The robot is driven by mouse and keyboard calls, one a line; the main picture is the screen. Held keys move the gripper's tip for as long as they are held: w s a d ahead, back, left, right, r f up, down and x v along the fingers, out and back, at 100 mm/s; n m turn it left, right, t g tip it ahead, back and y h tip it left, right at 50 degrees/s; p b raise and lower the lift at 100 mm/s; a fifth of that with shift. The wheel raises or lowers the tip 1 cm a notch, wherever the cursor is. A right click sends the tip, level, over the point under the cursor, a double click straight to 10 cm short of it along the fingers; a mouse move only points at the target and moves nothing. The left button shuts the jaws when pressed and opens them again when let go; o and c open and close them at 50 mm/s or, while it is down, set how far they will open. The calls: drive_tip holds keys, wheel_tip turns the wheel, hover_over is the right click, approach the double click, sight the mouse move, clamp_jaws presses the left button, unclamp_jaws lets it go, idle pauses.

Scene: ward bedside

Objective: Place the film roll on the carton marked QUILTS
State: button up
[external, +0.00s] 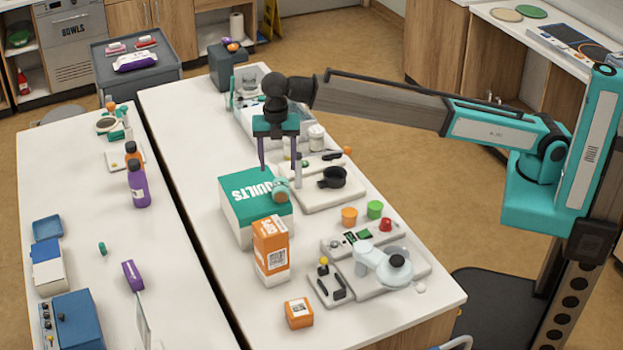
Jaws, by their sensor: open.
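The carton marked QUILTS (240,210), teal above and white below, stands on the long white counter. The film roll (280,190), a short roll with a teal rim and a greyish-pink end, shows at the right part of the carton's top. It appears to rest there, partly covering the lettering; from this one view I cannot be sure of the contact. My gripper (280,175) points straight down just above the roll, its two dark fingers spread apart on either side of it. The fingers look open and not pressed on the roll.
An orange-and-white box (271,250) stands close in front of the carton. To the right are a board with a black cup (333,178), orange and green cups, and a grey device (385,265). A smaller orange box (299,313) lies nearer. The counter left of the carton is clear.

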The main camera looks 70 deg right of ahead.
drive_tip(key=shift+r+p, duration=0.55)
drive_tip(key=shift+r, duration=1.35)
